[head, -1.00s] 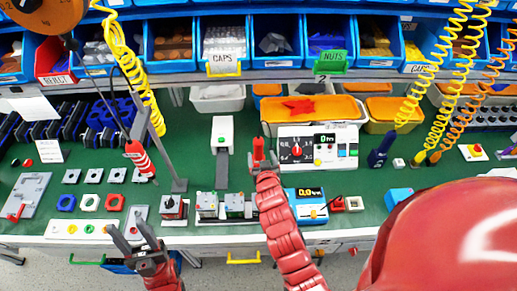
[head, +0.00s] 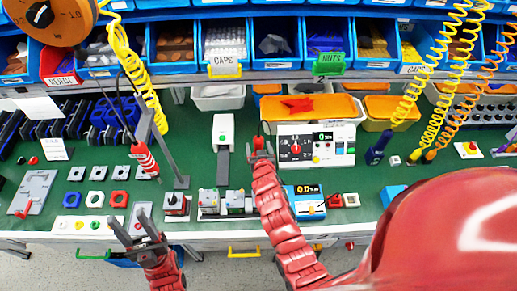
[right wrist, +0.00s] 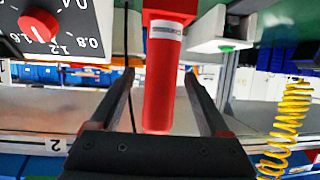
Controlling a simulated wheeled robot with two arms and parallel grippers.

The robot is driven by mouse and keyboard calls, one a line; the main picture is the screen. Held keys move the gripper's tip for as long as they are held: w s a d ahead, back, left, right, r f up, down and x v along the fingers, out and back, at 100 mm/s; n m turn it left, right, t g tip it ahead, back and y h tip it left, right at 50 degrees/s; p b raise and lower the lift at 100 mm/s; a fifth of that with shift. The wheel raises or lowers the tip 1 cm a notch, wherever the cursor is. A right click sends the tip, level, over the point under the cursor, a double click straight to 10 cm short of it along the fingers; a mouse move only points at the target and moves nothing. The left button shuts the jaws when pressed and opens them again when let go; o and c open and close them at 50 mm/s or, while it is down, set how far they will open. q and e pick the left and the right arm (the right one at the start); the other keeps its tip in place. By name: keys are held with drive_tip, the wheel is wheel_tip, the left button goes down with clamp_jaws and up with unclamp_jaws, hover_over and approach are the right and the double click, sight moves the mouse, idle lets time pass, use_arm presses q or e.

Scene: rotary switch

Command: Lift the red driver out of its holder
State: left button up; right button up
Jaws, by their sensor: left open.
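The red driver (right wrist: 165,75), a red cylinder with a pale label band, stands between the fingers of my right gripper (right wrist: 160,85) in the right wrist view. In the head view only a small red part of the driver (head: 258,143) shows at the right gripper (head: 261,155), left of the dial panel. The holder is not clearly visible. My left gripper (head: 128,217) is open and empty over the bench's front edge.
The dial panel (head: 342,146) stands close right of the right gripper. A white-topped block (head: 223,132) is to its left. Another red tool (head: 146,160) hangs at the left by a pole. Small fixtures (head: 238,203) and a meter (head: 306,201) line the front.

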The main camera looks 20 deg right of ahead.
clamp_jaws()
drive_tip(key=shift+r, duration=0.1)
idle(0.5)
wheel_tip(320, 180, up, 8)
drive_tip(key=b, duration=0.3)
drive_tip(key=shift+r, duration=0.1)
drive_tip(key=shift+r+b, duration=0.45)
drive_tip(key=shift+r, duration=0.35)
drive_tip(key=c, duration=0.7)
unclamp_jaws()
clamp_jaws()
